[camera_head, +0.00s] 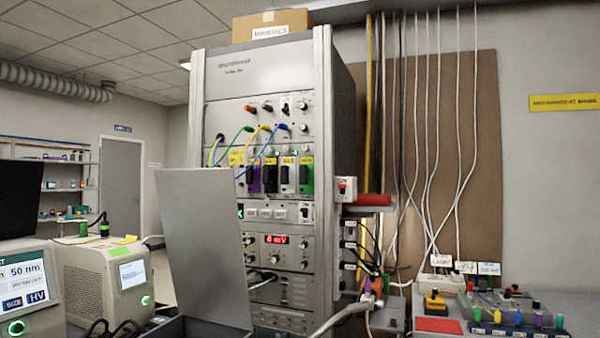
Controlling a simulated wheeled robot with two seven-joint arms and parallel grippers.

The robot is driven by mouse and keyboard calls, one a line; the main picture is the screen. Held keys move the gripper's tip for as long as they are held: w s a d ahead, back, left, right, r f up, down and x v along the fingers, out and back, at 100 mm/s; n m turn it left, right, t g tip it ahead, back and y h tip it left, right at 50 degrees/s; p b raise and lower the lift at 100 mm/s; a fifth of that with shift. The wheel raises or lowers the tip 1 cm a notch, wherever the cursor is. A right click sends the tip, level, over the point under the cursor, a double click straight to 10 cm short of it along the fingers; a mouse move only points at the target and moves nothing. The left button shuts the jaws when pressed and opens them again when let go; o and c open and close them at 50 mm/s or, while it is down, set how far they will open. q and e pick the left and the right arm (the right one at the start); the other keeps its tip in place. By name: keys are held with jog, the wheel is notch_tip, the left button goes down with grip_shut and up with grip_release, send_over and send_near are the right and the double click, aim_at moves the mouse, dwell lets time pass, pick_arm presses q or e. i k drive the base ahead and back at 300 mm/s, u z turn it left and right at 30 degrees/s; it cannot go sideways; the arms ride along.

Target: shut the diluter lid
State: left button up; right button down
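A flat grey panel (205,240), which looks like the raised diluter lid, stands nearly upright and slightly tilted at the lower centre left. Its lower edge meets a dark box-like body (175,327) at the bottom of the view, mostly cut off by the frame. The panel covers part of the rack behind it. Neither of my grippers shows in the head view.
A tall instrument rack (290,235) with cables and a red display stands behind the panel. Left are a beige instrument (105,275) and a screen unit (28,285). Right is a bench (450,310) with coloured connectors. A grey hose (340,317) runs at bottom centre.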

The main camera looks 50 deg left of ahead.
aim_at(199, 208)
jog(key=i, duration=1.25)
jog(key=u, duration=1.1)
jog(key=i, duration=0.3)
jog(key=u, duration=2.3)
